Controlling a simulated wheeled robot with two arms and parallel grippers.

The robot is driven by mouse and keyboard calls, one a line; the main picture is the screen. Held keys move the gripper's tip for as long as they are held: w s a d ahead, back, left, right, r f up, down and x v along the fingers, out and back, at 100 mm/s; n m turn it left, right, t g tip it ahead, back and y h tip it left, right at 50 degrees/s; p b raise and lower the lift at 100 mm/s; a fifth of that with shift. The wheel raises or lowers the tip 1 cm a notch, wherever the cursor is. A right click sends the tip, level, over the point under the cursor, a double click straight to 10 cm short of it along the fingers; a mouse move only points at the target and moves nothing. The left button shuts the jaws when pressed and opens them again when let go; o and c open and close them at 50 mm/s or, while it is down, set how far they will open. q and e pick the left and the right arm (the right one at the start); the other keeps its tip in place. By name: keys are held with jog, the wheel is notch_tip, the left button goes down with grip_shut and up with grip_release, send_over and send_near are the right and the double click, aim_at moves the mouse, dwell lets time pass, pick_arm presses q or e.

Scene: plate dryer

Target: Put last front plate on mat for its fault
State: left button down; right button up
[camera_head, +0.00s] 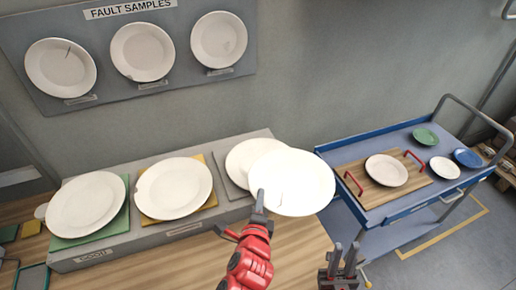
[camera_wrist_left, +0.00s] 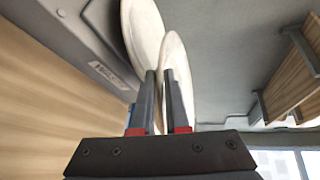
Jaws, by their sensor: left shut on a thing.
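My left gripper (camera_head: 260,203) is shut on the rim of a white plate (camera_head: 305,180), held up in front of the shelf's right end. A thin dark line marks this plate near its left edge. The held plate also shows edge-on in the left wrist view (camera_wrist_left: 178,75). It overlaps a white plate (camera_head: 243,160) on the grey mat (camera_head: 222,172); I cannot tell if they touch. Other white plates lie on the green mat (camera_head: 125,215) and the yellow mat (camera_head: 208,200). My right gripper (camera_head: 344,258) is open and empty at the bottom.
The fault samples board (camera_head: 105,92) on the wall carries three plates, one visibly cracked and one speckled. The blue cart (camera_head: 340,160) at right bears a wooden tray (camera_head: 415,180) with a white plate, plus green, white and blue dishes. Bare wood lies before the shelf.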

aim_at(251, 189)
pick_arm(q)
jog(key=w+a+b, duration=0.2)
jog(key=w+b, duration=0.1)
jog(key=shift+a+f, duration=0.2)
jog(key=w+a+p, duration=0.1)
jog(key=w, duration=0.1)
jog(key=w+a+p, duration=0.2)
jog(key=w, duration=0.1)
jog(key=w+a+p, duration=0.1)
jog(key=w+a, duration=0.1)
jog(key=w, duration=0.1)
jog(key=shift+w+a, duration=0.2)
jog(key=shift+w, duration=0.05)
jog(key=shift+w+a+f, duration=0.15)
jog(key=shift+w, duration=0.15)
jog(key=shift+w+a+f+p, duration=0.1)
jog(key=shift+w+a+p, duration=0.15)
jog(key=shift+w+p, duration=0.2)
notch_tip(251, 189, down, 3)
jog(key=shift+s+r+p, duration=0.1)
jog(key=shift+p, duration=1)
jog(key=shift+f, duration=0.4)
jog(key=c, duration=1.2)
grip_release()
jog(key=shift+c, duration=0.2)
jog(key=shift+o, duration=0.2)
jog(key=shift+f, duration=0.1)
